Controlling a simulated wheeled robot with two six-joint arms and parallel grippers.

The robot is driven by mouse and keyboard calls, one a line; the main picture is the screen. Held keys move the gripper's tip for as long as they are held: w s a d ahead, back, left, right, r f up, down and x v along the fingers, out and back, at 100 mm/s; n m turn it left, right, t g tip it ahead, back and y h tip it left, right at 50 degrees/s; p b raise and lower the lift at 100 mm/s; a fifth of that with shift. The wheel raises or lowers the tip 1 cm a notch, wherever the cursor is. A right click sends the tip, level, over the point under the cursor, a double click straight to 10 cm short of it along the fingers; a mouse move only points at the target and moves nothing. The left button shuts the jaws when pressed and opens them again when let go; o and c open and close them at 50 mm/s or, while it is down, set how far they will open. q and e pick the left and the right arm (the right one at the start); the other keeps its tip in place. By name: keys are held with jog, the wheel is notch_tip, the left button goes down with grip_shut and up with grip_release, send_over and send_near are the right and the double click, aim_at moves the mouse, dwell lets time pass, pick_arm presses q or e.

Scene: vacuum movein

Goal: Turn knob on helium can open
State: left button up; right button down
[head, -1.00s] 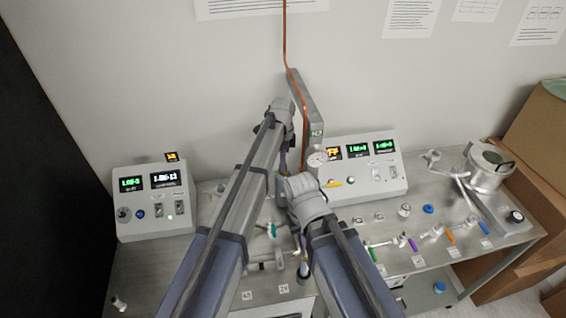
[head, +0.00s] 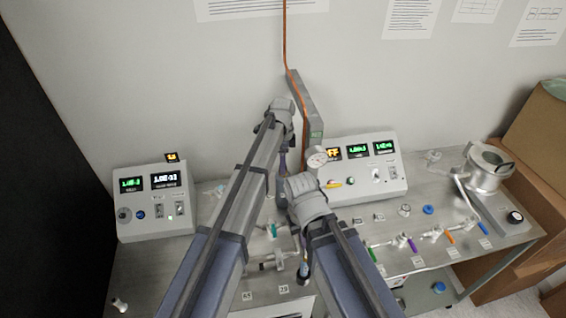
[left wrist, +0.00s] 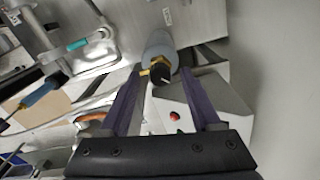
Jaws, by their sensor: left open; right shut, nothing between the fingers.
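The helium can shows in the left wrist view as a grey rounded cylinder (left wrist: 160,48) with a brass valve and a dark knob (left wrist: 161,74) on its end. My left gripper (left wrist: 161,80) is open, with its two purple fingers on either side of the knob; I cannot tell whether they touch it. In the head view my left gripper (head: 283,160) points down above the bench, and the can is mostly hidden behind my arms. My right gripper (head: 303,268) is shut and empty, low over the bench in front of the can.
Valves with coloured handles, such as a teal one (head: 273,230), cover the bench. A metal chamber (head: 487,168) stands at the right end. A copper line (head: 286,45) runs down the wall.

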pick_arm(q)
notch_tip(320, 180, up, 8)
jog(key=p, duration=0.7)
jog(key=shift+f, duration=0.25)
